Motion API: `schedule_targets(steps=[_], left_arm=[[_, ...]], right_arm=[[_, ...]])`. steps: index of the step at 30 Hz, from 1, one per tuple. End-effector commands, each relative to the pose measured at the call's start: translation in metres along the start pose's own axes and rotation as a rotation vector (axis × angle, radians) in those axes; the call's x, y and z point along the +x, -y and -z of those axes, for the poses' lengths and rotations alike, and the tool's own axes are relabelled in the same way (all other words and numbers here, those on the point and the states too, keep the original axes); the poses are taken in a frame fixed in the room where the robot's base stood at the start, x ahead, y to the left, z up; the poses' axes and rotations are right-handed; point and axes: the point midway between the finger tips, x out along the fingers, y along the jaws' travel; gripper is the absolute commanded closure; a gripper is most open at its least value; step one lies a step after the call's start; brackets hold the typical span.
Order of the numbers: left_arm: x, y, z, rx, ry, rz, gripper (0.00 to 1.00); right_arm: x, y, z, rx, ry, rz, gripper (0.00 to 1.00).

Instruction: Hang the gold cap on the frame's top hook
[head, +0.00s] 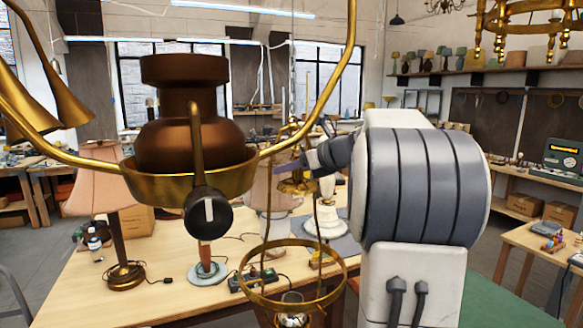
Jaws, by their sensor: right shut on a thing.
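My right gripper (287,168) reaches in from the right, its wrist partly covered by my large white and grey arm link. It is shut on a small gold piece, which looks like the gold cap (297,186), just under the fingers. The brass frame (293,302) hangs in front of the table, with a wide ring low down and thin rods rising from it. Gold parts (292,131) show above my fingers near the frame's top. I cannot make out the top hook there, nor whether the cap touches it. My left gripper is out of view.
A big brass fitting with a brown body (190,125) and curved arms fills the near left. On the wooden table (180,290) stand a pink-shaded lamp (98,188), a white lamp base (323,222) and a small box with a switch (253,281).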

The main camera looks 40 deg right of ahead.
Motion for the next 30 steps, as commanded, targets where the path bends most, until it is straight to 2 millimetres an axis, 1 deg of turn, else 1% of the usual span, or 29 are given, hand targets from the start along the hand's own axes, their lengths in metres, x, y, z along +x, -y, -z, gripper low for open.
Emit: schedule_targets(steps=[6, 15, 30], left_arm=[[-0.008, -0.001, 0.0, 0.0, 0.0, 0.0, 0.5], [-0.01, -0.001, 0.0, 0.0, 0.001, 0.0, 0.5], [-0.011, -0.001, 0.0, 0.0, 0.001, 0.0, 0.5]], right_arm=[[0.009, 0.004, -0.006, -0.001, 0.0, -0.001, 1.0], [0.02, 0.009, -0.009, -0.001, 0.001, -0.001, 1.0], [0.023, 0.011, -0.01, -0.001, 0.001, 0.0, 1.0]])
